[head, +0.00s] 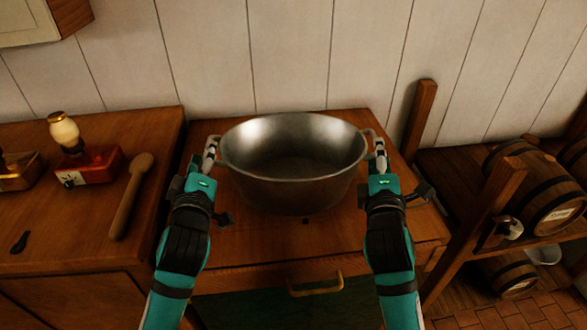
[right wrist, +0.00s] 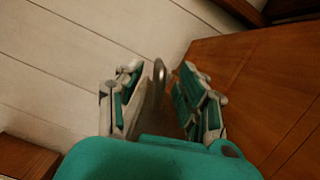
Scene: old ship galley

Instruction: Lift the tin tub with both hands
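The tin tub (head: 290,185) is a wide, empty, dull grey metal basin with a side handle at each end. It stands level on the wooden cabinet top. My left gripper (head: 210,152) is at the tub's left handle; its fingers are seen edge-on, so their gap is hidden. My right gripper (head: 379,152) is at the right handle. In the right wrist view, the right gripper's fingers (right wrist: 162,100) are apart, with the metal handle (right wrist: 158,82) between them and gaps on both sides.
On the left counter are a wooden spoon (head: 130,197), a red box-like grinder (head: 90,167) and a small dark object (head: 19,242). On the right, barrels (head: 535,190) lie on a wooden rack. A plank wall (head: 290,55) stands close behind the tub.

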